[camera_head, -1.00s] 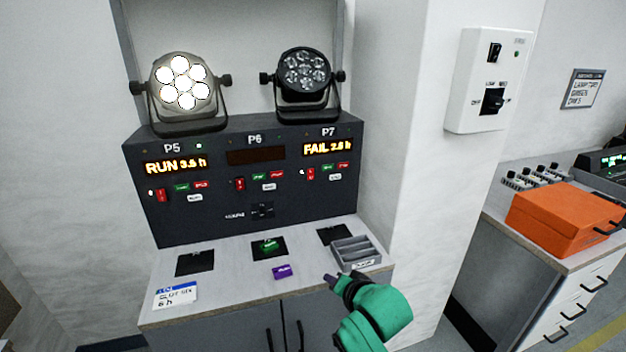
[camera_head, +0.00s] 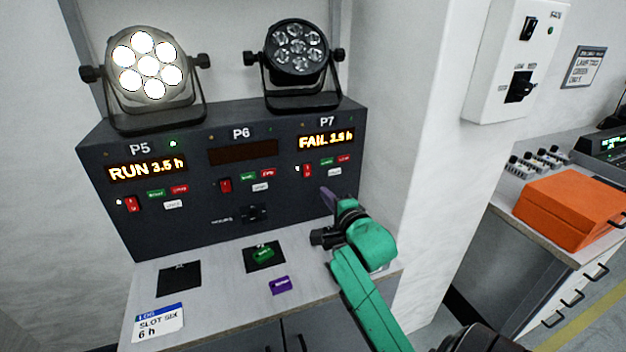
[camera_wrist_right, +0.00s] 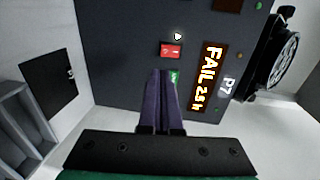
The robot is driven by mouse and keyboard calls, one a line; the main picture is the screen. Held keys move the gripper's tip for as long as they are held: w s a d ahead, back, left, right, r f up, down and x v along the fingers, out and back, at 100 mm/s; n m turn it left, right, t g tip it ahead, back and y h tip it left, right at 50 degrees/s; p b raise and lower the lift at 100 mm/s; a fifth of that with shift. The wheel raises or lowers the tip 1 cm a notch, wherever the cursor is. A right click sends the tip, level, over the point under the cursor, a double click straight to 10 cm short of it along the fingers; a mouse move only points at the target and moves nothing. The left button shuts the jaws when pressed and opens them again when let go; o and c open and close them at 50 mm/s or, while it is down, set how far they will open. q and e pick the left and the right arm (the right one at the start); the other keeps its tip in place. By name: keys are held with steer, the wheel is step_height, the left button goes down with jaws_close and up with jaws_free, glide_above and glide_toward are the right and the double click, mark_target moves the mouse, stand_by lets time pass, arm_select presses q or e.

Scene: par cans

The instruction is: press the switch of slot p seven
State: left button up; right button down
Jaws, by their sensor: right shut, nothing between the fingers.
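The dark control panel (camera_head: 225,222) has sections P5, P6 and P7. The P7 display (camera_head: 326,140) is lit and reads FAIL with an hour figure. The P7 switch (camera_head: 307,171) is a red rocker below and left of that display, with a small white light beside it. The switch also shows in the right wrist view (camera_wrist_right: 171,51), just beyond my fingertips. My right gripper (camera_head: 326,192) has purple fingers and is shut and empty, just below and right of the switch. In the right wrist view its tips (camera_wrist_right: 166,75) cover part of a green button. My left gripper is out of view.
A lit lamp (camera_head: 145,68) stands above P5 and an unlit lamp (camera_head: 298,50) above P7. A green piece (camera_head: 263,254), a purple tag (camera_head: 281,286) and a slot six card (camera_head: 160,322) lie on the counter. A grey tray (camera_wrist_right: 14,125) shows in the wrist view.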

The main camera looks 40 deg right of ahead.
mark_target(308, 175)
steer(key=p+x, duration=0.1)
steer(key=x, duration=0.8)
steer(key=shift+w+d, duration=0.1)
steer(key=shift+w, duration=0.05)
steer(key=shift+f+b, duration=0.2)
steer(key=shift+b, duration=0.1)
steer(key=shift+w+f+b, duration=0.15)
steer(key=shift+f+b, duration=0.15)
steer(key=shift+b, duration=0.55)
steer(key=shift+r+p, duration=0.35)
steer(key=shift+r, duration=0.05)
steer(key=shift+f, duration=0.1)
